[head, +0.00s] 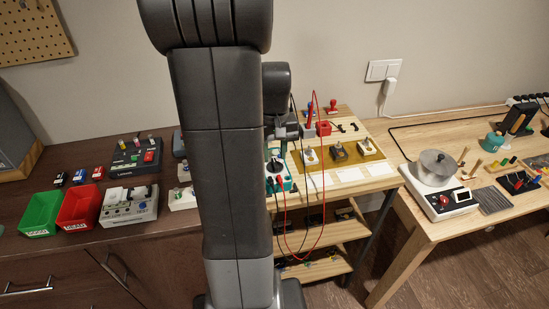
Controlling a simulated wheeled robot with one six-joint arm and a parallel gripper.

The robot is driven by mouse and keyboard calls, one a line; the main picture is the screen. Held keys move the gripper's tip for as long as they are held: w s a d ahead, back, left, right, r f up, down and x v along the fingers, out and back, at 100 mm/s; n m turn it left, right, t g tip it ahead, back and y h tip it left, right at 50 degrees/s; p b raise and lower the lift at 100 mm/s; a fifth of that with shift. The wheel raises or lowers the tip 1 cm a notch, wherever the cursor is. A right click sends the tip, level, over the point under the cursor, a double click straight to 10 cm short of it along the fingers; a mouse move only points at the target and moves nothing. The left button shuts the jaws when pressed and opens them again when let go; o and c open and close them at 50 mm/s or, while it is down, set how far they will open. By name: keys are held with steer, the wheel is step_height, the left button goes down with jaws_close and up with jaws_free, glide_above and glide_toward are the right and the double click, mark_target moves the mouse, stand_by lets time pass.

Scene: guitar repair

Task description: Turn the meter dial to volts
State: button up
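The meter (287,184) is a small teal-edged unit with a pale face, standing on the wooden bench just right of my arm. Its dark round dial (274,167) shows on the face, but the marks and the pointer are too small to read. My arm hides the meter's left part. My gripper (284,146) is just above and behind the dial in the picture, small and partly hidden by my arm. I cannot tell whether it touches the dial or whether its fingers are apart.
A red lead (321,205) loops below the bench edge. A yellow mat (325,167) with several small parts lies right of the meter. Green (41,213) and red (78,207) bins stand at left. A pot on a heater (437,190) stands on the right table.

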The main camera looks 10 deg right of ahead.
mark_target(275, 165)
steer(key=shift+w+d+f, duration=0.1)
steer(key=shift+w+f, duration=0.15)
steer(key=shift+f, duration=1.05)
jaws_close()
steer(key=shift+m, duration=0.4)
steer(key=m, duration=0.5)
steer(key=shift+d+m, duration=0.1)
steer(key=shift+m, duration=0.3)
